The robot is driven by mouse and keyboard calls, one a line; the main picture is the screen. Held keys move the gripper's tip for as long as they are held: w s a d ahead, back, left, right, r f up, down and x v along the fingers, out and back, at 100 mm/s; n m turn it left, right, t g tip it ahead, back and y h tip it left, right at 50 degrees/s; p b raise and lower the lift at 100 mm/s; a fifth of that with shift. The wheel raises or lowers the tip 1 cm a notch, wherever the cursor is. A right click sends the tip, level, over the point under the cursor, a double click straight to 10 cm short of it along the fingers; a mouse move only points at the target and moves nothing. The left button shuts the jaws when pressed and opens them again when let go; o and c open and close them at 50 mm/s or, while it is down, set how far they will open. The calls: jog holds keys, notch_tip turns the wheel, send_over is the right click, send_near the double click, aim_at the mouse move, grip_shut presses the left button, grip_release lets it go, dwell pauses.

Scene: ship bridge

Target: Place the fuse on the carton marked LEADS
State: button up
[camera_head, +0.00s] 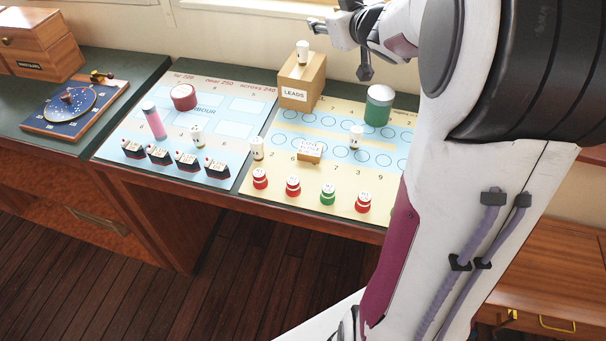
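The carton marked LEADS (296,92) is a brown box standing at the back of the console, its label facing me. A small white cylinder with dark marks, which looks like a fuse (302,52), stands upright on its top. Similar white cylinders stand on the panels: one on the blue chart (196,134), one at the yellow chart's left edge (257,149) and one among its circles (356,136). My gripper (341,50) is above and right of the carton, its fingers spread apart with nothing visible between them. It is clear of the cylinder on top.
A green cylinder with a pale top (379,106) stands right of the carton. A red round piece (184,97) and a pink cylinder (154,120) stand on the blue chart. A small tan block with a card (309,152) and red and green pieces (328,195) are in front.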

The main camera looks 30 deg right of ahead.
jog(key=s+a+r+m+g+h, duration=0.25)
jog(key=s+a, duration=0.45)
jog(key=s, duration=0.4)
jog(key=s+a+f+g+y, duration=0.1)
jog(key=s+a+f, duration=0.2)
jog(key=s+a, duration=0.3)
jog(key=s+a+f+n+g+y, duration=0.1)
jog(key=s+a+f+g+y, duration=0.1)
jog(key=s+a+f, duration=0.2)
jog(key=s+a+f+n+g+y, duration=0.1)
jog(key=s+a+f+g+y, duration=0.1)
jog(key=s+a, duration=0.6)
jog(key=s+f, duration=0.1)
jog(key=s, duration=0.3)
jog(key=shift+f, duration=0.35)
